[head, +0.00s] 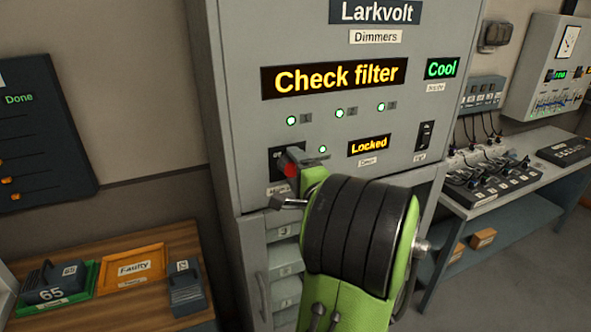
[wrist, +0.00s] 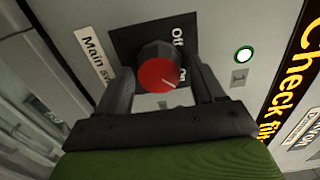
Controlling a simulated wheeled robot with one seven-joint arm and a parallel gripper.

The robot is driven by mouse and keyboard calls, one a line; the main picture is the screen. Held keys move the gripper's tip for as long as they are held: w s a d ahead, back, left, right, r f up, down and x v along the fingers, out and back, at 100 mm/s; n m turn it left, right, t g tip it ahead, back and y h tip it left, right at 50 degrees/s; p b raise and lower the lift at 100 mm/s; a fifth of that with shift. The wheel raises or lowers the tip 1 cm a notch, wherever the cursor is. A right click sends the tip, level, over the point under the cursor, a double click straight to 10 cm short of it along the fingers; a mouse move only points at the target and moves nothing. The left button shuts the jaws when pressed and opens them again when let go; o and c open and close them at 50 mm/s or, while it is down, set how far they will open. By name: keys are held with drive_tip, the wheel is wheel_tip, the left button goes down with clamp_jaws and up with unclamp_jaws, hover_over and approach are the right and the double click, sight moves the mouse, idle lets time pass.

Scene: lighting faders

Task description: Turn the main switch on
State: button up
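The main switch is a round red knob on a black plate on the grey Dimmers cabinet; it shows in the head view (head: 291,170) and in the wrist view (wrist: 157,76). Its white mark points right and slightly down in the wrist view, toward a partly hidden label that looks like "On". The "Off" label is above it. My gripper (wrist: 160,82) has one finger on each side of the knob. A gap shows between the right finger and the knob; contact on the left is unclear. In the head view, my gripper (head: 305,162) is partly hidden by my wrist.
The cabinet display (head: 334,78) reads "Check filter", a smaller one (head: 369,146) "Locked", another (head: 441,68) "Cool". Green lamps (head: 340,113) are lit above the switch. A rocker switch (head: 425,136) is at right. A wooden table (head: 115,310) with trays stands at lower left.

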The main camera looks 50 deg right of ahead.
drive_tip(key=shift+o, duration=0.3)
drive_tip(key=b+v, duration=0.6)
drive_tip(key=v, duration=0.9)
drive_tip(key=shift+s+a+b, duration=0.2)
drive_tip(key=shift+s+b, duration=0.1)
drive_tip(key=shift+f, duration=0.1)
